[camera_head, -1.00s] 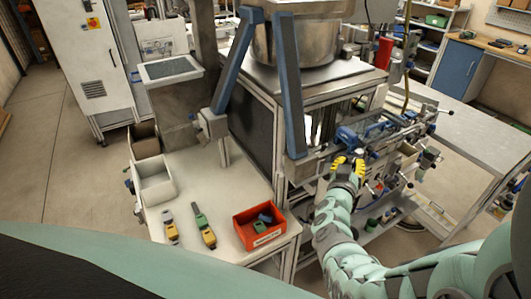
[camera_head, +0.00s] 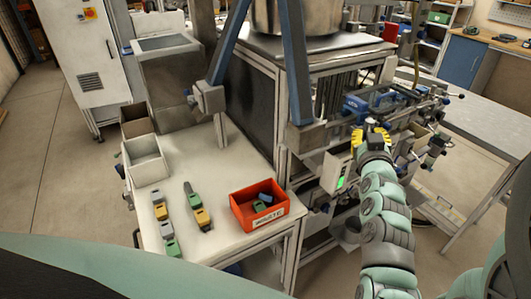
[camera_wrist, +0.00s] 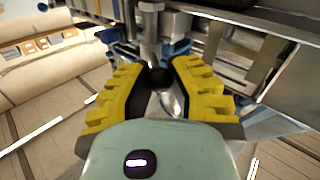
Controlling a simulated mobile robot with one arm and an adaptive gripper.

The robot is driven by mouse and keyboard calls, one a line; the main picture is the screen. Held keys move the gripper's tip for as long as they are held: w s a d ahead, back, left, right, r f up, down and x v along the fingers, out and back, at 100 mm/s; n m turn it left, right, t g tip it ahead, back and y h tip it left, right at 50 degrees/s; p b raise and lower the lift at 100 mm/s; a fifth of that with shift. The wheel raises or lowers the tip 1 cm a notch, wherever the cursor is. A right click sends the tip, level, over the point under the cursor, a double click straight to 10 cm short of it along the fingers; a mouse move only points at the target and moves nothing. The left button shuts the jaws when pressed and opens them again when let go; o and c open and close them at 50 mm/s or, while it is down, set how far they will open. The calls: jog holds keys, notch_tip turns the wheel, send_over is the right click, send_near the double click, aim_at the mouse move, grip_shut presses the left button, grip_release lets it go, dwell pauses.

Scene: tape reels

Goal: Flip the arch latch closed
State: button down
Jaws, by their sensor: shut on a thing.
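My gripper (camera_head: 371,134) is at the front of the machine's rail assembly, its yellow ridged fingers pointing away from me. In the wrist view, my gripper (camera_wrist: 160,72) is closed around a dark round knob (camera_wrist: 158,79), with a finger on each side. A bright metal post (camera_wrist: 151,24) stands just beyond the knob, and blue parts (camera_wrist: 180,47) flank it. I take the knob to be part of the arch latch; the latch's whole shape and its angle are hidden by my fingers. Blue fittings (camera_head: 356,105) sit on the rail behind my gripper in the head view.
A small box with a green display (camera_head: 341,183) stands left of my arm. Metal knobs and rods (camera_head: 436,143) stick out at right. A red-orange bin (camera_head: 257,205) and several coloured blocks (camera_head: 196,207) are on the white table (camera_head: 184,173).

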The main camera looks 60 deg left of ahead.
aim_at(370, 126)
jog(key=shift+w+d+r+n+g+y+b, duration=0.1)
jog(key=shift+w+d+n+g+y+b, duration=0.55)
jog(key=shift+n+g+b, duration=3.2)
jog(key=shift+w+d+f+m+g+y+b, duration=0.2)
jog(key=shift+w+m+g+y+b, duration=0.65)
jog(key=shift+b, duration=6.75)
jog(key=shift+w+d+r+n+g+y+b, duration=0.2)
jog(key=shift+w+d+n+g+y+b, duration=1.2)
jog(key=shift+b, duration=4.35)
jog(key=shift+s+a+n+g+h, duration=0.25)
jog(key=shift+s+a+n+g, duration=0.2)
jog(key=shift+g, duration=0.2)
jog(key=shift+s+a+n+g+h, duration=0.25)
jog(key=shift+a+n+g, duration=0.1)
jog(key=shift+a+g, duration=0.25)
jog(key=shift+d, duration=0.1)
jog(key=c, duration=1.1)
grip_release()
jog(key=shift+w+g+b, duration=0.1)
jog(key=shift+g+b, duration=0.15)
jog(key=shift+b, duration=0.05)
jog(key=d, duration=0.4)
jog(key=w+d, duration=0.1)
jog(key=d, duration=0.7)
jog(key=shift+w, duration=0.3)
